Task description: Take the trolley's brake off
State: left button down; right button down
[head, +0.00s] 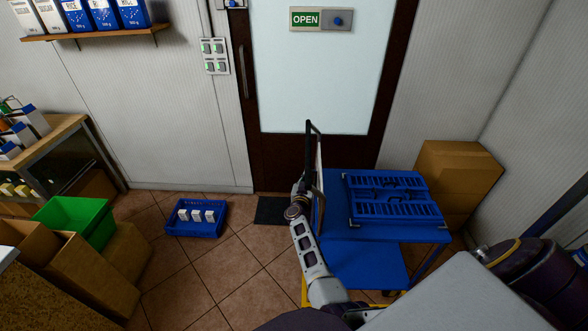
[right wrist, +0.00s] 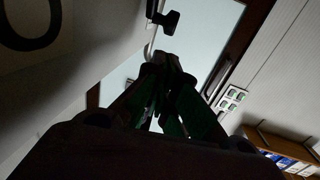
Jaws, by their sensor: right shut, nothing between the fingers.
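The blue trolley (head: 345,232) stands in front of the door, with its dark push handle (head: 309,128) upright at its left end. A pale panel (head: 319,165) below the handle shows almost edge-on. My right gripper (head: 300,184) is beside the panel on its left. In the right wrist view the right gripper (right wrist: 162,60) is shut and empty, its tips close to a small pale hook-like part (right wrist: 150,45) and a black knob-like part (right wrist: 163,17). I cannot tell which part is the brake, or whether the tips touch anything. My left gripper is not in view.
A blue crate-like item (head: 395,198) lies on the trolley. A cardboard box (head: 455,175) stands behind at right. A blue crate (head: 195,232) with white items sits on the floor; a green crate (head: 75,217) is farther left. Tiled floor (head: 225,270) is clear left of the trolley. The door (head: 320,75) is shut.

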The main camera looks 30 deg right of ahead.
jog(key=shift+a+f, duration=0.5)
jog(key=shift+a, duration=0.15)
jog(key=shift+x, duration=2.7)
jog(key=shift+s+d+r, duration=0.1)
jog(key=shift+d, duration=0.05)
jog(key=shift+m, duration=0.3)
